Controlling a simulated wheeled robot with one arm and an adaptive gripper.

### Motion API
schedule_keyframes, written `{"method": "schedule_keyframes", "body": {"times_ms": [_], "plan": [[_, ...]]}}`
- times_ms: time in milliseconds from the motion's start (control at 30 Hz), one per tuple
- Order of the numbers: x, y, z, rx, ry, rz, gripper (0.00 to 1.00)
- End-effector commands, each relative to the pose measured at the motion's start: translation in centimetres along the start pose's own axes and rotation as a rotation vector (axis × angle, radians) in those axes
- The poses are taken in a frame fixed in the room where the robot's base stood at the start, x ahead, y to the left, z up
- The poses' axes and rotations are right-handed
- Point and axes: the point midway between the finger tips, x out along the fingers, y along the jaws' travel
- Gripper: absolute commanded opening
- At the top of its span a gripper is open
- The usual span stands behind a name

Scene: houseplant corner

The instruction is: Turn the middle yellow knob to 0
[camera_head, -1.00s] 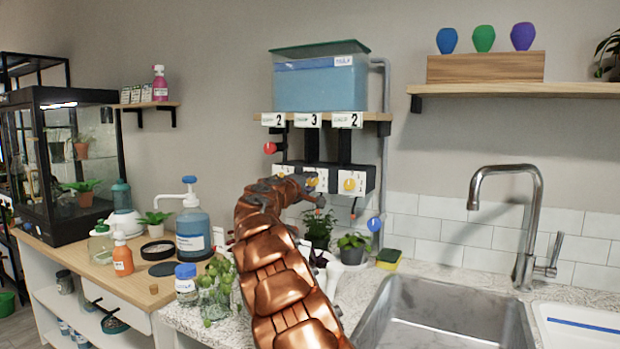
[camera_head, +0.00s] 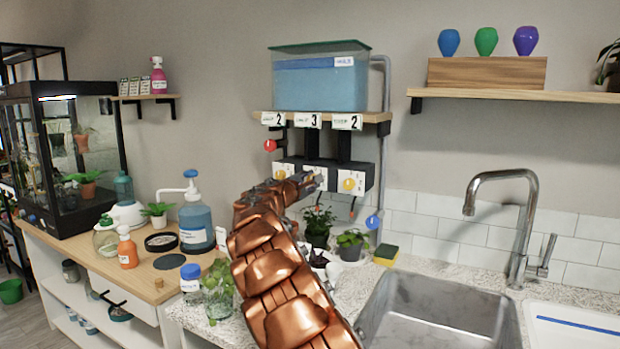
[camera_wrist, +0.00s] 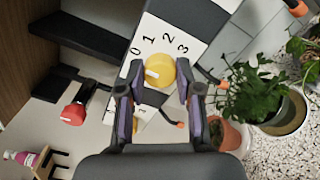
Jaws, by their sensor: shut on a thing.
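The middle yellow knob (camera_wrist: 160,71) sits on a white dial plate (camera_wrist: 150,38) marked 0 to 3. Its white mark is on its left side, toward the 0. My gripper (camera_wrist: 160,90) is shut on this knob, one finger on each side. In the head view my gripper (camera_head: 305,182) is at the middle of the black knob row and hides most of that knob. The right yellow knob (camera_head: 348,184) shows clear on its plate; the left yellow knob (camera_head: 281,174) shows just beyond my gripper.
A water tank (camera_head: 320,82) stands on the shelf above, with number cards 2, 3, 2 on its front. A red ball (camera_wrist: 73,114) hangs near the dials. Potted plants (camera_head: 318,222) stand below, left of the sink (camera_head: 430,310).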

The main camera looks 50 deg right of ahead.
Motion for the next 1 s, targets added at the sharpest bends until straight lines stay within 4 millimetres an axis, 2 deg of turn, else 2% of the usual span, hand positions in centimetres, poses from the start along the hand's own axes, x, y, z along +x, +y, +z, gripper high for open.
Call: {"method": "schedule_keyframes", "body": {"times_ms": [567, 600, 800, 1000], "plan": [[0.01, -0.08, -0.05, -0.034, 0.000, -0.001, 0.00], [0.01, -0.08, -0.05, -0.034, 0.000, -0.001, 0.38], [0.01, -0.05, -0.02, -0.033, 0.000, 0.000, 0.58], [0.00, -0.02, 0.00, -0.032, 0.000, 0.000, 0.60]]}}
